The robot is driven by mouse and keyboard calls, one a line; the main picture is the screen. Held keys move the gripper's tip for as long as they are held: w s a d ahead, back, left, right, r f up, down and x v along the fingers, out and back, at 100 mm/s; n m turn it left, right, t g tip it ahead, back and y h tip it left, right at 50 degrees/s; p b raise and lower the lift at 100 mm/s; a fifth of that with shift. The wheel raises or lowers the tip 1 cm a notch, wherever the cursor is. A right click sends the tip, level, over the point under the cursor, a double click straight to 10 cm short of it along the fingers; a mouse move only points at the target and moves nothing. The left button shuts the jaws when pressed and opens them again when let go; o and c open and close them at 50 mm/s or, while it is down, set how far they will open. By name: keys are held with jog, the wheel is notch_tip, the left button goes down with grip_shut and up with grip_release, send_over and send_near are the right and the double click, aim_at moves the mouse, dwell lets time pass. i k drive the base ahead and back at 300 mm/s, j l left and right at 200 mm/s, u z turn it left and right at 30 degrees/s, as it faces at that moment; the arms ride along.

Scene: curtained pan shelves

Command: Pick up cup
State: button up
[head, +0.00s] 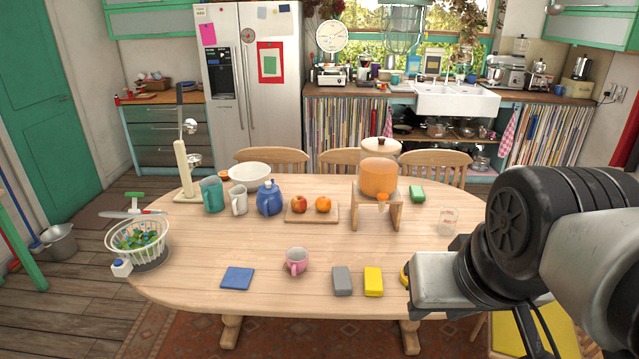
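A pink cup (297,262) stands upright on the wooden table (200,262) near its front middle, with its handle toward me. My gripper (410,284) is at the right, over the table's front right part, well to the right of the cup and apart from it. Its fingers are mostly hidden or too small to make out, so I cannot tell whether it is open or shut.
A blue cloth (237,278) lies left of the cup; a grey block (342,281) and a yellow block (373,281) lie right. Behind are a cutting board (296,217) with fruit, a blue teapot (269,199) and a wooden stand (392,216). Bare table surrounds the cup.

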aim_at(297, 258)
jog(key=i+j+z, duration=0.25)
jog(key=i+j, duration=0.25)
jog(key=j, duration=0.25)
jog(key=i+j+z, duration=0.3)
jog(key=i+j, duration=0.15)
jog(key=j, duration=0.35)
